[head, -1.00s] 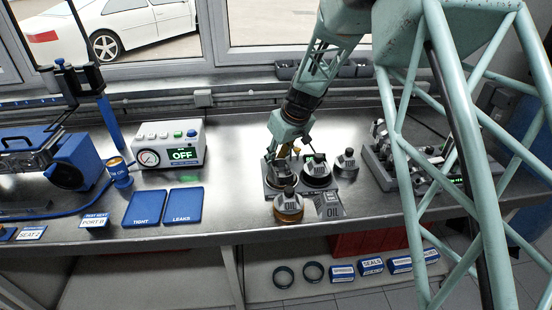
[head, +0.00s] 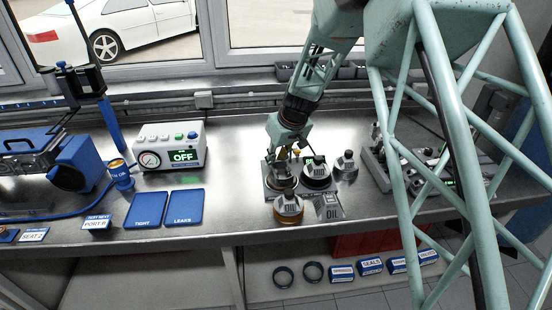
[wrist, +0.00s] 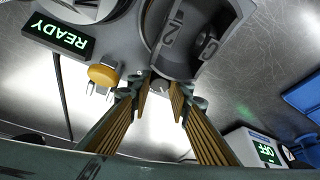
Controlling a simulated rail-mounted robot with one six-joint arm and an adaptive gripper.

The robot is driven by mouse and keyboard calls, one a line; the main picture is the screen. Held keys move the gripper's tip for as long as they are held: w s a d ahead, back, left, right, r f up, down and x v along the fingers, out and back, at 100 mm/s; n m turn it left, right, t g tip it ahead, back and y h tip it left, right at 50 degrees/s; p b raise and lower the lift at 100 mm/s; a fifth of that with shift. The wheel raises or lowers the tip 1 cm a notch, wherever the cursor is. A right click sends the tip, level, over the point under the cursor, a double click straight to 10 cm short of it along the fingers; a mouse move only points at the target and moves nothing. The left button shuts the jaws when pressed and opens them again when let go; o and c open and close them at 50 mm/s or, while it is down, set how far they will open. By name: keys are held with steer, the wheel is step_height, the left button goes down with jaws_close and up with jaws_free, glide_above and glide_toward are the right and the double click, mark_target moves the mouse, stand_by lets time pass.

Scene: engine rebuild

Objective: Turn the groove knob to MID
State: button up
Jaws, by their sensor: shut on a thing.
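The grey station (head: 268,188) stands on the steel bench in the middle of the head view. In the wrist view, a dark round part (wrist: 190,40) with large lettering, partly cut off and upside down, fills the top. My gripper (wrist: 161,84) reaches up from the bottom of the wrist view, its ribbed fingers closed around a small dark knob (wrist: 160,86) at the station's edge. I take this to be the groove knob; its pointer and any MID mark cannot be read. In the head view my gripper (head: 281,172) is low over the station, its fingertips largely hidden.
A lit READY display (wrist: 58,33) and an orange button (wrist: 103,75) sit close by my fingers. A tester reading OFF (head: 182,153) and blue pads (head: 184,206) stand left.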

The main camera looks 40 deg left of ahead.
steer(key=shift+s+a+m+t+h+p, duration=0.1)
steer(key=shift+m+t+h+p, duration=0.45)
steer(key=shift+m+p, duration=2.05)
steer(key=shift+t, duration=0.35)
steer(key=shift+f+m+h+b, duration=0.1)
steer(key=shift+m+h+b, duration=0.15)
steer(key=shift+m+b, duration=0.45)
steer(key=shift+b, duration=0.85)
steer(key=o, duration=0.6)
steer(key=shift+c, duration=0.2)
steer(key=shift+s+r, duration=0.1)
steer(key=shift+r, duration=0.2)
steer(key=v, duration=1.1)
steer(key=shift+s+r, duration=0.2)
steer(key=shift+r, duration=0.05)
